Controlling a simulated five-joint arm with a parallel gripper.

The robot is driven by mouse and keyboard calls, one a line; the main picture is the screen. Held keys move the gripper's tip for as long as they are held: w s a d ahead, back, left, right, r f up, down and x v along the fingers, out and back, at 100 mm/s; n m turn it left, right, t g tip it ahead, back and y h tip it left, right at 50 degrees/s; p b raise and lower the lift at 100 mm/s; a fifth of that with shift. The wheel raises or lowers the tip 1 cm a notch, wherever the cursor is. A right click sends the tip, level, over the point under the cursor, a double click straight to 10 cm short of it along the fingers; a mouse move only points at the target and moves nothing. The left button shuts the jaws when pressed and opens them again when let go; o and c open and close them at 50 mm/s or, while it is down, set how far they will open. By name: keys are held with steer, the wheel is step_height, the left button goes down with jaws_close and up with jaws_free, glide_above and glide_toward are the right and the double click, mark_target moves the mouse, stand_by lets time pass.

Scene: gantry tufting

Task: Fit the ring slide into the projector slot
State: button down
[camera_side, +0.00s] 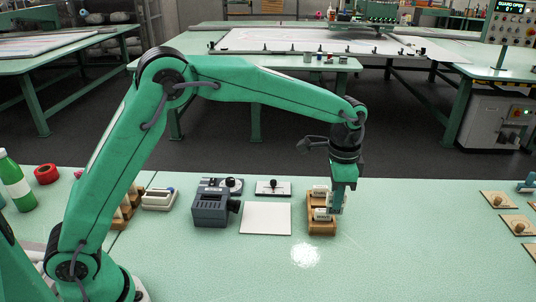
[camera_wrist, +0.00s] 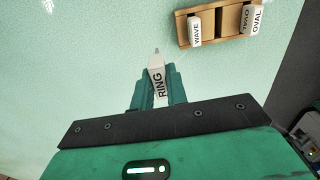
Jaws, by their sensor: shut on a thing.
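The ring slide (camera_wrist: 158,84), a pale plate marked RING, is between the fingers of my gripper (camera_wrist: 159,88) in the wrist view. My gripper is shut on it, and its far tip sticks out past the fingers. In the side view my gripper (camera_side: 341,205) points down at the right side of the wooden slide rack (camera_side: 319,229); the ring slide is hard to make out there. The grey projector (camera_side: 210,207) stands to the left, beyond a white flat panel (camera_side: 265,219). Its slot is not clear from here.
The rack (camera_wrist: 183,28) holds a WAVE slide (camera_wrist: 195,30) and an OVAL slide (camera_wrist: 256,20). A white plate with a black knob (camera_side: 273,187) lies behind the panel. Wooden pieces with knobs (camera_side: 499,199) lie far right. The front of the table is clear.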

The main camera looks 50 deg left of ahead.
steer(key=shift+a+r, duration=0.1)
steer(key=shift+a, duration=0.4)
steer(key=s+a, duration=0.5)
steer(key=a, duration=0.4)
steer(key=s+a+r, duration=0.1)
steer(key=s+a, duration=0.4)
steer(key=a, duration=0.5)
steer(key=s+a, duration=0.5)
steer(key=a, duration=0.5)
steer(key=shift+s+r, duration=0.2)
steer(key=shift+s, duration=0.15)
steer(key=shift+f, duration=0.2)
steer(key=shift+f, duration=2.4)
steer(key=shift+f, duration=1.85)
steer(key=c, duration=1.3)
jaws_free()
